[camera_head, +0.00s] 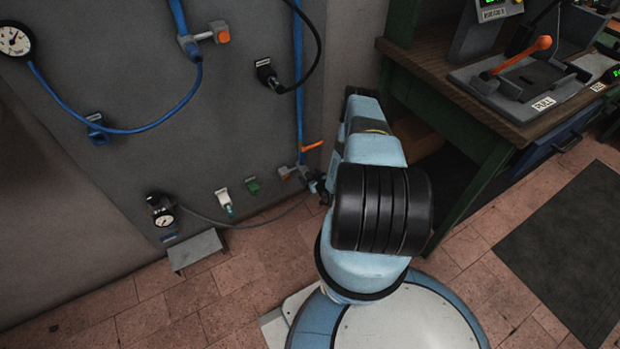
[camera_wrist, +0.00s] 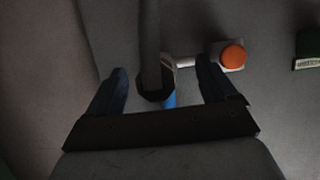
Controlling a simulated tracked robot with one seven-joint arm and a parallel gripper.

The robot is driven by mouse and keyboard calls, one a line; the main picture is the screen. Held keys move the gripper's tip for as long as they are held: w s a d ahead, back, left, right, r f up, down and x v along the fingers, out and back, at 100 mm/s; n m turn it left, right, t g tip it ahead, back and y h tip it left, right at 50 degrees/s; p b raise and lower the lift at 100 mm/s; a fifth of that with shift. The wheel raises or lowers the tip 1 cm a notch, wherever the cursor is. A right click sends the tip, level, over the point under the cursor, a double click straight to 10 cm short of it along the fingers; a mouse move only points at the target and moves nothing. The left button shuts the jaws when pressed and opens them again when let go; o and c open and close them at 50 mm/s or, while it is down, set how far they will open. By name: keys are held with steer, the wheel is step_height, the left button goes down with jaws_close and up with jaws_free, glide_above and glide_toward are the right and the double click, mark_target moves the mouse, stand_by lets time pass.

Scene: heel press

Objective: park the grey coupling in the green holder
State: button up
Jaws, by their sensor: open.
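The grey coupling (camera_wrist: 155,82) shows in the wrist view as the dark end of a thick grey hose that comes down from the top edge. It lies between the two fingers of my gripper (camera_wrist: 161,68), which is open with a gap on each side. Its end overlaps a pale metal fitting (camera_wrist: 184,62); I cannot tell whether they are joined. The green holder (camera_head: 252,186) is low on the wall panel in the head view, left of my arm. It also shows at the right edge of the wrist view (camera_wrist: 308,48). My arm mostly hides the gripper in the head view.
An orange button (camera_wrist: 232,56) sits beside the fitting, towards the green holder. A white holder (camera_head: 223,199) with a green-tipped piece is left of the green one. An orange lever (camera_head: 312,146) is above. A green workbench (camera_head: 480,150) stands at right.

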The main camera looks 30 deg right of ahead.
steer(key=v, duration=1.3)
steer(key=shift+s, duration=0.15)
